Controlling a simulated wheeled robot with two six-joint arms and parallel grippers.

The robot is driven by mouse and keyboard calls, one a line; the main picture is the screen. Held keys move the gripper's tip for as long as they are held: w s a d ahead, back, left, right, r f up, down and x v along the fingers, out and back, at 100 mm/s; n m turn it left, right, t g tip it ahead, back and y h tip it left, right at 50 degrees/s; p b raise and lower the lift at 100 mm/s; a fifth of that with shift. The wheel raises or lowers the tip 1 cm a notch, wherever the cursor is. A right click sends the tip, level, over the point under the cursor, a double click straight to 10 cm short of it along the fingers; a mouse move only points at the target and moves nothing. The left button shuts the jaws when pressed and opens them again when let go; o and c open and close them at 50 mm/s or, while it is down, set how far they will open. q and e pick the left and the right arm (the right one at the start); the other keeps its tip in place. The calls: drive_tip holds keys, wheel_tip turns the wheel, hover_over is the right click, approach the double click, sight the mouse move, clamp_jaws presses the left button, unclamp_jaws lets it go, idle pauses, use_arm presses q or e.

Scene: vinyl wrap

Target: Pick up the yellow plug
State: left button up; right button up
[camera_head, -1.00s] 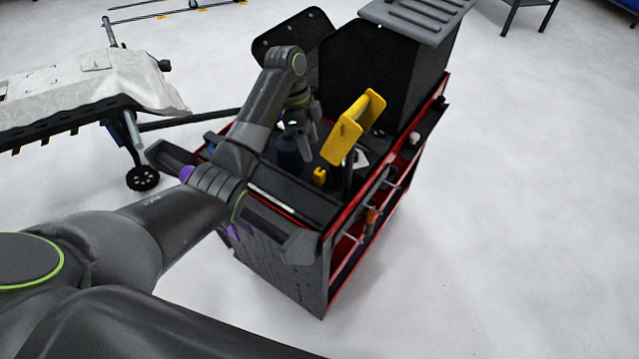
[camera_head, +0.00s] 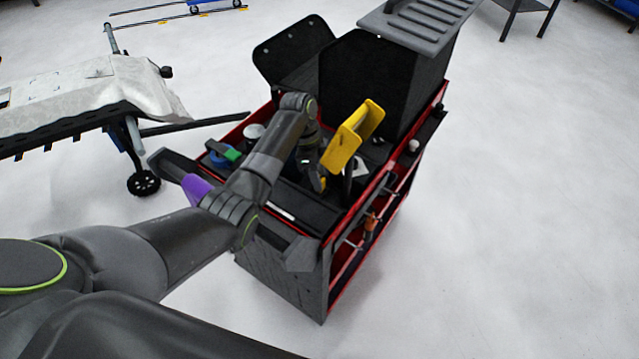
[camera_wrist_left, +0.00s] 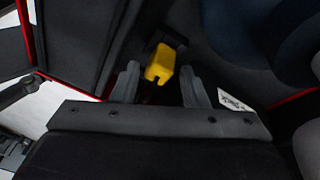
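The yellow plug (camera_wrist_left: 160,63) shows in the left wrist view as a small yellow block in a dark part of the cart. My left gripper (camera_wrist_left: 158,84) is open, with one grey finger on each side of the plug and a visible gap to each. In the head view my left gripper (camera_head: 316,181) points down into the cart top. Only a sliver of the plug (camera_head: 323,184) shows beside it there. I cannot tell whether the fingers touch the plug. My right gripper is not in view.
A larger yellow bracket (camera_head: 343,148) stands close to the right of my left gripper. The black and red cart (camera_head: 290,275) has a tall dark box (camera_head: 372,80) at its back. Blue and green items (camera_head: 227,155) sit at its left. A covered bench (camera_head: 80,90) stands farther left.

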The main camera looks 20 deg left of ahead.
use_arm(q)
drive_tip(key=c, duration=0.8)
